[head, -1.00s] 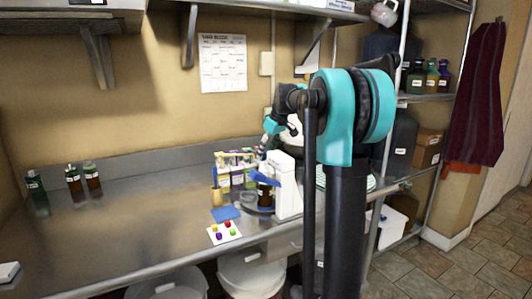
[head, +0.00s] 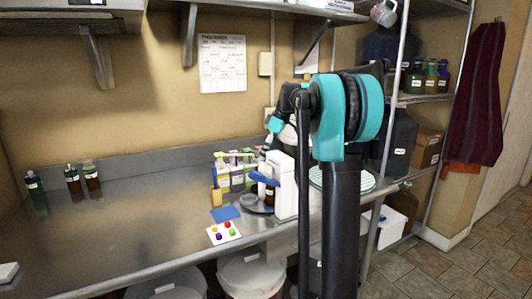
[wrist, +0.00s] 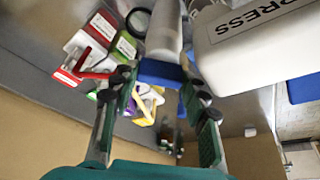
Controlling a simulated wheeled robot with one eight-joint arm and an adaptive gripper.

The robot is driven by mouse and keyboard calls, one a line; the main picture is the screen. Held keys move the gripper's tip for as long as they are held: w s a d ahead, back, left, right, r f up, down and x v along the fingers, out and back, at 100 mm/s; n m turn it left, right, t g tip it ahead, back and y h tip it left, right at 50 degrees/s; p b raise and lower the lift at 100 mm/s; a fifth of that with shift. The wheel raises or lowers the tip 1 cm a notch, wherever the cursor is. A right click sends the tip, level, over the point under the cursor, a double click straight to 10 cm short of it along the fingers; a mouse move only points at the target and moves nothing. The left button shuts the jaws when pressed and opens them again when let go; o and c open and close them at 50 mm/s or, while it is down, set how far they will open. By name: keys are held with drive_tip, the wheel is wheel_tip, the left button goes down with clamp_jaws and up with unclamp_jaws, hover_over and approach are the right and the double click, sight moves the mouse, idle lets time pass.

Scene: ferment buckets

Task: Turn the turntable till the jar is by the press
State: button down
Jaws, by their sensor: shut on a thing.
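The turntable (head: 256,209) is a dark round plate on the steel counter, partly hidden by the press. The brown jar (head: 269,196) with a pale label stands at its right side, close beside the white press (head: 285,190). The press also fills the upper right of the wrist view (wrist: 262,40), with its name on it. A blue part (head: 262,178) lies just above the jar. My gripper (wrist: 160,90) has a blue block (wrist: 160,73) between its fingers in the wrist view, below a grey cylinder. I cannot tell what the block belongs to. In the head view the fingertips are hard to make out.
Dark bottles (head: 73,180) stand far left. The counter's left middle is clear.

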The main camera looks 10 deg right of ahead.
idle(0.5)
drive_tip(key=c, duration=1.1)
unclamp_jaws()
drive_tip(key=v, duration=1.2)
drive_tip(key=shift+d, duration=0.15)
